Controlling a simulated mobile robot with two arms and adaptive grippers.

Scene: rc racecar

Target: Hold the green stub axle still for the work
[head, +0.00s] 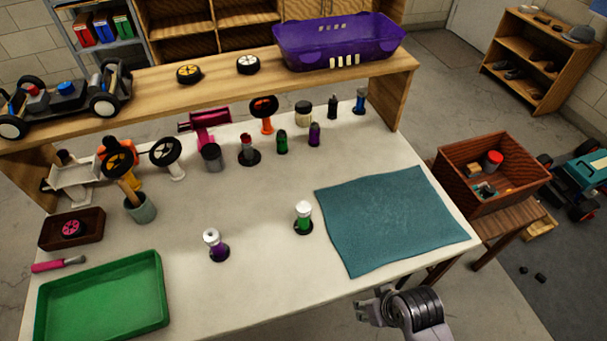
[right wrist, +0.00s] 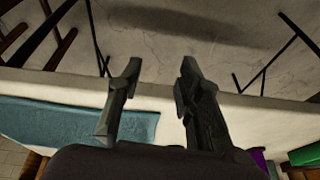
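A green piece with a silver-white top, which looks like the green stub axle (head: 304,213), stands upright in a dark round base on the white table, left of the teal mat (head: 395,222). Another small green piece (head: 282,142) stands farther back. My right gripper (head: 362,307) is beyond the table's front edge, below the mat, well apart from the stub axle. In the right wrist view its two fingers (right wrist: 160,72) are spread with nothing between them. The stub axle cannot be made out in that view. My left gripper is not in view.
A similar purple piece (head: 214,246) stands left of the green one. A green tray (head: 105,298) lies at the front left. Several small parts and wheels on stands line the back, under a wooden shelf (head: 150,85). A wooden crate (head: 490,172) stands to the right. The front middle is clear.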

